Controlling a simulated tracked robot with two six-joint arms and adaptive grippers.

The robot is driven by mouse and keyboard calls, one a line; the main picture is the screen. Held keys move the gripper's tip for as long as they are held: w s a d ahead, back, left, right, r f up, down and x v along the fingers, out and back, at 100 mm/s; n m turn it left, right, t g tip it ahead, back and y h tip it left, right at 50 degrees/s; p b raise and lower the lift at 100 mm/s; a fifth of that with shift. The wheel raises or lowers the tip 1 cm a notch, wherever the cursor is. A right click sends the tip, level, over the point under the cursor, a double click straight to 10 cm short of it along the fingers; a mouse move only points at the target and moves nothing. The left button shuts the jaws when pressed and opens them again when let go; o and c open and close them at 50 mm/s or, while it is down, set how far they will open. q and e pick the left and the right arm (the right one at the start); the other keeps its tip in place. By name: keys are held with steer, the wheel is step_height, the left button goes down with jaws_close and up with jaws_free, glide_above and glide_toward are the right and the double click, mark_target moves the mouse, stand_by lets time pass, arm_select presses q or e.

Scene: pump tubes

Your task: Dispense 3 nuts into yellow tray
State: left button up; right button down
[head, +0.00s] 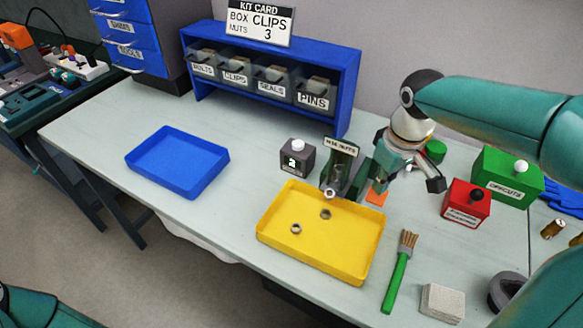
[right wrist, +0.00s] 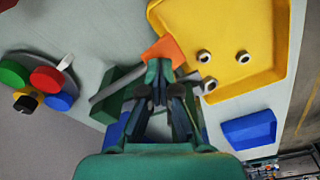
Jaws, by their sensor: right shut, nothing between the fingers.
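The yellow tray (head: 345,268) lies at the front of the table and also shows in the right wrist view (right wrist: 225,20). Two nuts lie in it, one near the middle (head: 325,213) and one further left (head: 296,228). A third nut (head: 330,193) sits at the mouth of the dark green nut dispenser (head: 342,155), above the tray's back edge. The right wrist view also shows this nut (right wrist: 210,85). My right gripper (head: 375,182) is shut and empty beside the dispenser, close to an orange piece (right wrist: 165,50). My left gripper is out of view.
A small dark box (head: 297,158) showing "2" stands left of the dispenser. A blue tray (head: 180,165) is empty. A brush (head: 398,275) lies right of the yellow tray. The kit card (head: 260,20) reads nuts 3.

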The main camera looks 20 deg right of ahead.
steer(key=shift+r, duration=0.15)
step_height(320, 180, up, 10)
steer(key=p, duration=0.8)
steer(key=shift+p, duration=0.3)
stand_by(0.5)
